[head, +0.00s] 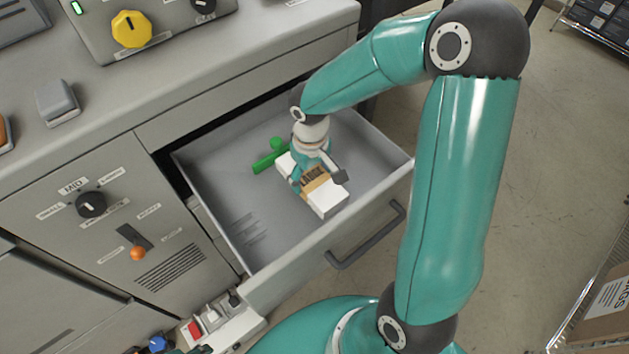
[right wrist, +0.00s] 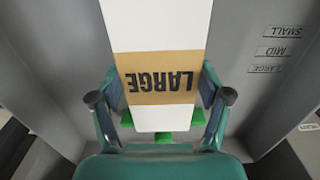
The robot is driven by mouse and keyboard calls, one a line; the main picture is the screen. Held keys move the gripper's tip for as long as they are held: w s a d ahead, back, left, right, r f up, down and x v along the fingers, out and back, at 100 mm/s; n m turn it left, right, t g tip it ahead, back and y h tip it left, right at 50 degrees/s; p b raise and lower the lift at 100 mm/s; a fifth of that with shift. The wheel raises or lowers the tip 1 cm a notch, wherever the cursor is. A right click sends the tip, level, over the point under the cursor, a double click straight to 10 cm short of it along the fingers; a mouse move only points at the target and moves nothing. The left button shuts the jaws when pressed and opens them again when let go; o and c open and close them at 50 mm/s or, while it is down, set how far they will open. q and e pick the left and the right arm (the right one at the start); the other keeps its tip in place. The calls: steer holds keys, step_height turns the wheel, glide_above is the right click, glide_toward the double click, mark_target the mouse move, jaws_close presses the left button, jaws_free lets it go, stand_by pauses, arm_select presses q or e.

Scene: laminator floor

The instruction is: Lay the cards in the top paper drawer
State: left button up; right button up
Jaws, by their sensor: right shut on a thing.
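The cards are a white stack with a brown band marked LARGE (head: 328,201). My right gripper (head: 318,178) is shut on the stack, with a finger on each side of the band in the right wrist view (right wrist: 160,97). The stack (right wrist: 160,30) is inside the open paper drawer (head: 372,213); I cannot tell whether it touches the floor. A green guide with a knob (head: 266,160) lies in the drawer at the stack's far end. It also shows partly behind the stack in the right wrist view (right wrist: 133,120). My left gripper is not in view.
The drawer floor carries the marks SMALL, MID and LARGE (right wrist: 268,69). The drawer has a dark front handle (head: 368,236). A control panel with a black dial (head: 91,204) and an orange-knobbed lever (head: 138,252) is left of it. A carton (head: 606,300) stands at the lower right.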

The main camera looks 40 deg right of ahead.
mark_target(311, 185)
steer(key=shift+f, duration=1.85)
steer(key=o, duration=1.6)
steer(key=shift+f, duration=0.1)
step_height(311, 185, up, 12)
steer(key=shift+r, duration=0.15)
steer(key=shift+p, duration=0.3)
